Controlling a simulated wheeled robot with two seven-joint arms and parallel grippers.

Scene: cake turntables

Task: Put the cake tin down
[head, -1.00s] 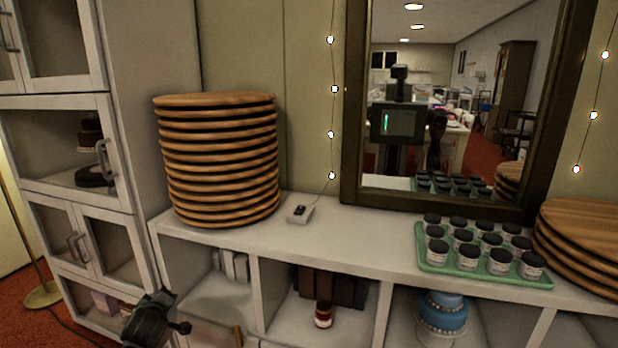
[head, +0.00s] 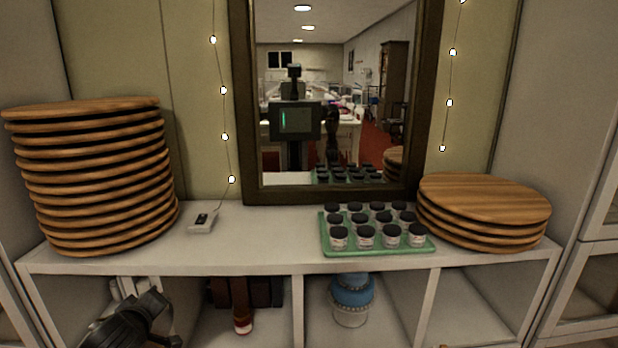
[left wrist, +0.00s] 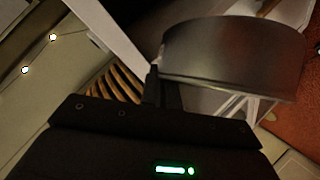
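The cake tin (left wrist: 235,55) is a round, grey metal tin, seen tilted in the left wrist view. My left gripper (left wrist: 165,90) is shut on the tin's side wall at its left end. The tin's far side and underside are hidden. In the head view only a dark part of my left arm shows at the bottom left; the tin and fingertips are out of that view. My right gripper is in neither view.
A white shelf unit (head: 270,255) stands ahead under a mirror (head: 420,100). On its top are a tall stack of wooden boards (head: 95,180), a small white device (head: 203,222), a green tray (head: 375,250) of jars and a low board stack (head: 485,205). A blue cake (head: 352,292) sits below.

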